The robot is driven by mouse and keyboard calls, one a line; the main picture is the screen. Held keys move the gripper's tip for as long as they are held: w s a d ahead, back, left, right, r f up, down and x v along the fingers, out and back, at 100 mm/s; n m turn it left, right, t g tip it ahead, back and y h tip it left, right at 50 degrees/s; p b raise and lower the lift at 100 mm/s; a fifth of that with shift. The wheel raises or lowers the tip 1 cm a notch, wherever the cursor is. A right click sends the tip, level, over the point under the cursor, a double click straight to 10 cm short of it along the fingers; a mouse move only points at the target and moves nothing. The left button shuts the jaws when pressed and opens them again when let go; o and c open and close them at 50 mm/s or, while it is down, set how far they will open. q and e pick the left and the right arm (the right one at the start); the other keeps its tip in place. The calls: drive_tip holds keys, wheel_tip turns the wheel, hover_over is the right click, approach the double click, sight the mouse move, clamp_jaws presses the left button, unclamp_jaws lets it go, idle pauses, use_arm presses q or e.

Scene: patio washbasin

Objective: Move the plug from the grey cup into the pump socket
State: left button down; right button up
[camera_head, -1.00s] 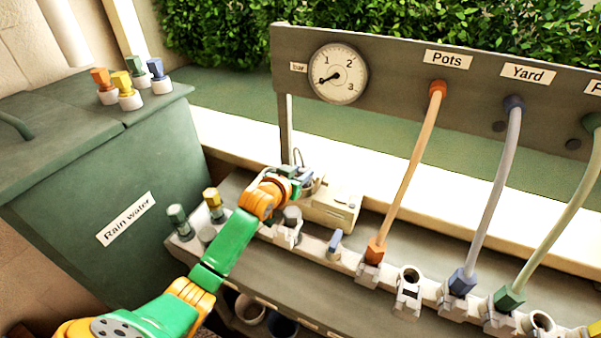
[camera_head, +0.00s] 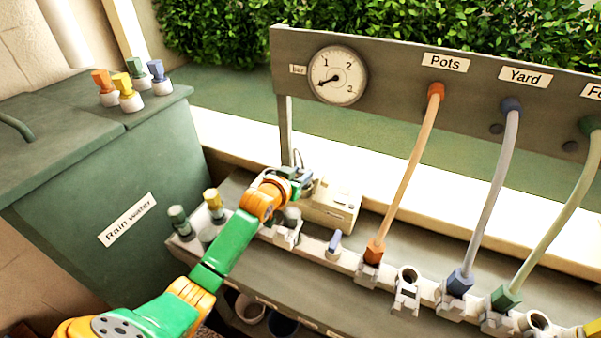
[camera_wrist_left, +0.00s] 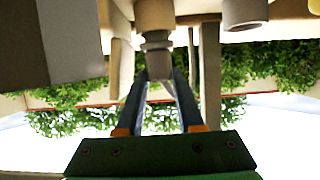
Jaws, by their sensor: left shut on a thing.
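My left gripper (camera_head: 303,182) is beside the cream box-like pump (camera_head: 333,207) on the bench, at its left end. In the left wrist view the gripper (camera_wrist_left: 160,78) is shut on a grey-beige stepped piece (camera_wrist_left: 157,42), which looks like the plug. The head view does not show the held piece clearly. A grey-topped piece (camera_head: 292,214) stands in a pale holder just below the gripper. I cannot make out the pump socket or tell which holder is the grey cup. My right gripper is not in view.
Green (camera_head: 178,217) and yellow (camera_head: 212,203) plugs stand left of my arm. A blue plug (camera_head: 334,240) and orange hose (camera_head: 405,175) are to the right. The gauge board (camera_head: 400,85) rises behind. A rain-water tank (camera_head: 100,200) stands at left.

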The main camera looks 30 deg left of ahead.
use_arm(q)
drive_tip(key=shift+f+b, duration=0.45)
drive_tip(key=shift+f, duration=0.15)
idle(0.3)
drive_tip(key=c, duration=0.8)
unclamp_jaws()
drive_tip(key=p+v, duration=1.1)
drive_tip(key=p, duration=0.1)
drive_tip(key=shift+s, duration=0.1)
